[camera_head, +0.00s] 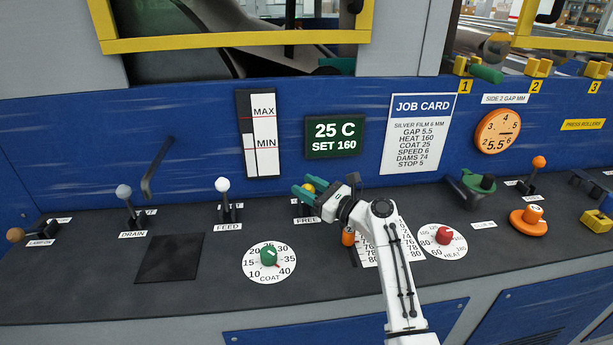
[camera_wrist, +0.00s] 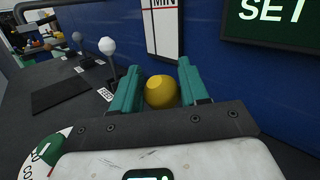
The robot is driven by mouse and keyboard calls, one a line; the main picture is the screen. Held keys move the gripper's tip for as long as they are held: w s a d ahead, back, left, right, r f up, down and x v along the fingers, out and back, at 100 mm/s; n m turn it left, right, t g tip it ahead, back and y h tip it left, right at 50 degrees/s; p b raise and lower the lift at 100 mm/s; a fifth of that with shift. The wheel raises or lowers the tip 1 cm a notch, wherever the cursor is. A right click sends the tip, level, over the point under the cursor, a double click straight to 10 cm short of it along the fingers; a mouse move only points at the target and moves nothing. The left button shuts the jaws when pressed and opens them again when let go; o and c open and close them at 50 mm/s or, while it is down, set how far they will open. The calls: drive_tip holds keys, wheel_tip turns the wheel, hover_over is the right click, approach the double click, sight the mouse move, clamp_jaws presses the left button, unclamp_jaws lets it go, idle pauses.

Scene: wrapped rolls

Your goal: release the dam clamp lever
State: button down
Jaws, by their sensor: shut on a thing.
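A lever with a yellow ball knob (camera_head: 309,187) stands on the console behind a label that reads "FREE" in part. The knob also shows in the wrist view (camera_wrist: 160,92), between the two teal fingers. My gripper (camera_head: 303,189) is shut on this knob, with one finger on each side of it; it also shows in the wrist view (camera_wrist: 160,68). The lever's shaft is mostly hidden by my gripper. An orange-handled lever (camera_head: 348,239) stands just right of it by a number scale, partly hidden by my arm.
The green coat dial (camera_head: 269,257) is in front, the red heat dial (camera_head: 444,234) to the right. A blue panel (camera_head: 200,160) rises close behind. A display (camera_head: 335,137) reads 25 C, set 160.

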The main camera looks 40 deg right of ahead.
drive_tip(key=shift+s+a+f+p, duration=0.35)
drive_tip(key=shift+s+a+f, duration=0.05)
drive_tip(key=shift+s+f, duration=0.2)
drive_tip(key=shift+s+a+f+p, duration=0.35)
drive_tip(key=shift+s+a+f, duration=0.05)
drive_tip(key=shift+s+f, duration=0.2)
drive_tip(key=c, duration=0.9)
unclamp_jaws()
drive_tip(key=shift+o, duration=1)
drive_tip(key=shift+w+r, duration=0.1)
drive_tip(key=s+a+r, duration=0.3)
drive_tip(key=s+r, duration=1)
drive_tip(key=shift+s+a+p, duration=0.25)
drive_tip(key=shift+p, duration=0.2)
